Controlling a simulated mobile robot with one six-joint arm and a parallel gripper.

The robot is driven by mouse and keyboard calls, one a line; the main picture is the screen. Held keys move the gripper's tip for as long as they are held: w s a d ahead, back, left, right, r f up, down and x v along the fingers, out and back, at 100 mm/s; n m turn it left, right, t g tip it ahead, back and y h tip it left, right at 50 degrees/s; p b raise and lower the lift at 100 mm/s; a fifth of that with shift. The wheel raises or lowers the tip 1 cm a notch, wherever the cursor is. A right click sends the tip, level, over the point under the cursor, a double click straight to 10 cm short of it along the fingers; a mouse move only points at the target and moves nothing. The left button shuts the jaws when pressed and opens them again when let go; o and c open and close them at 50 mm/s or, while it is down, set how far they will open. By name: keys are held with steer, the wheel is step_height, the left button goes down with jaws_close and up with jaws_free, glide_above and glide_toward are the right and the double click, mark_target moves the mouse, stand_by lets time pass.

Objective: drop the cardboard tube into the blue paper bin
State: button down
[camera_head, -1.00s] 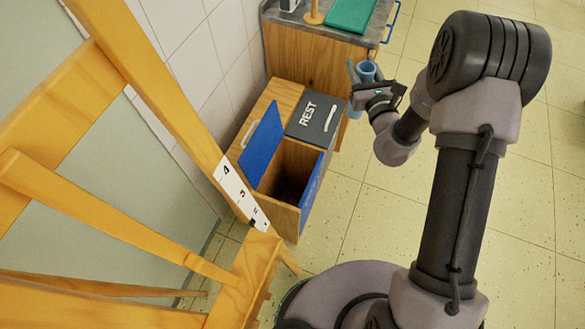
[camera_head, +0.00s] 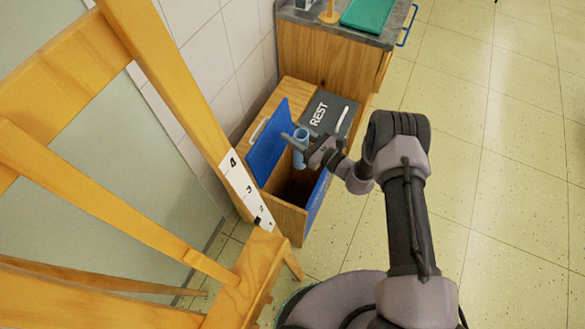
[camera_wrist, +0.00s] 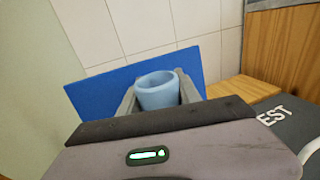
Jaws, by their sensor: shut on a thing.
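The cardboard tube (camera_head: 299,152) is light blue, hollow and roughly upright. My gripper (camera_head: 297,143) is shut on it, and the tube's open top shows between the fingers in the wrist view (camera_wrist: 157,90). The blue paper bin (camera_head: 289,213) is the open compartment of a wooden cabinet, with a blue front and its blue lid (camera_head: 267,140) raised. The tube's height above the opening is hard to judge. The bin's inside is dark.
A closed grey lid marked REST (camera_head: 325,112) covers the neighbouring compartment. A wooden easel (camera_head: 160,75) with a numbered strip stands close on the left. A counter (camera_head: 320,22) with a green tray (camera_head: 365,14) is behind. Open floor (camera_head: 480,170) lies to the right.

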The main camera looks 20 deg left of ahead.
step_height(320, 180, down, 4)
steer(key=shift+f+b, duration=0.2)
steer(key=shift+b, duration=1)
steer(key=c, duration=0.8)
jaws_free()
steer(key=shift+o, duration=0.2)
steer(key=p+v, duration=0.4)
steer(key=v, duration=1.3)
steer(key=shift+s+d+p, duration=0.15)
steer(key=shift+d+p, duration=0.05)
steer(key=shift+p, duration=0.2)
